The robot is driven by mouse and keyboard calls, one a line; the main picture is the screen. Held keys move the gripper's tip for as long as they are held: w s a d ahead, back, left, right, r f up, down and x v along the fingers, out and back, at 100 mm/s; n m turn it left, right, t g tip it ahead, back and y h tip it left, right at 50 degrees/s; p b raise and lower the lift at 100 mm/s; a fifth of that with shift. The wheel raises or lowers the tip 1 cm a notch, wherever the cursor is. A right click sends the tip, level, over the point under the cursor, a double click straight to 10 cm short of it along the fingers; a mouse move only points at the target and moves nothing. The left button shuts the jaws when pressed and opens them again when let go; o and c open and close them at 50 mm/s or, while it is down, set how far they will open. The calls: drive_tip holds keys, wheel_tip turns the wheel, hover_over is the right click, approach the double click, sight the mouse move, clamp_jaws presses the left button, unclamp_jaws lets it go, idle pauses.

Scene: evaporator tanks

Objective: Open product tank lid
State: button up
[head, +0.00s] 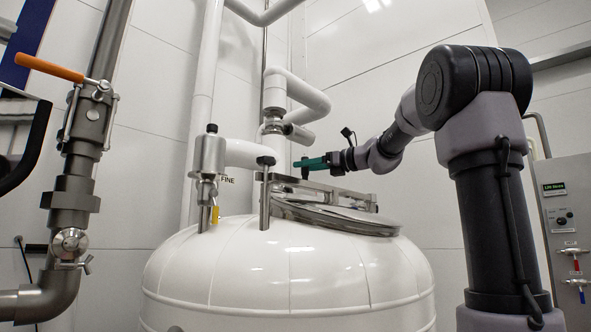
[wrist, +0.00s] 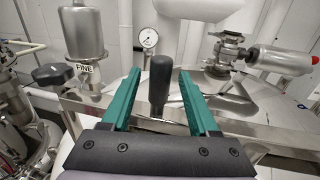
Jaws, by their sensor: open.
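The white product tank (head: 285,275) fills the lower middle of the head view. Its round steel lid (head: 335,216) lies on the sloping top, with a flat steel bar (head: 325,183) across it; I cannot tell whether the lid is fastened. My gripper (head: 305,163) has green fingers and is above the bar. In the wrist view my gripper (wrist: 159,75) is open, with an upright black handle (wrist: 159,84) between its fingers and gaps on both sides. The handle's lower end meets the steel bar (wrist: 230,127).
A black-topped steel post (head: 264,195) and a valve marked FINE (head: 208,165) stand left of the lid. White pipes (head: 295,90) rise behind it. A steel pipe with an orange lever (head: 50,68) is at far left. A control cabinet (head: 567,225) is at right.

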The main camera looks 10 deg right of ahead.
drive_tip(key=shift+x, duration=1.9)
clamp_jaws()
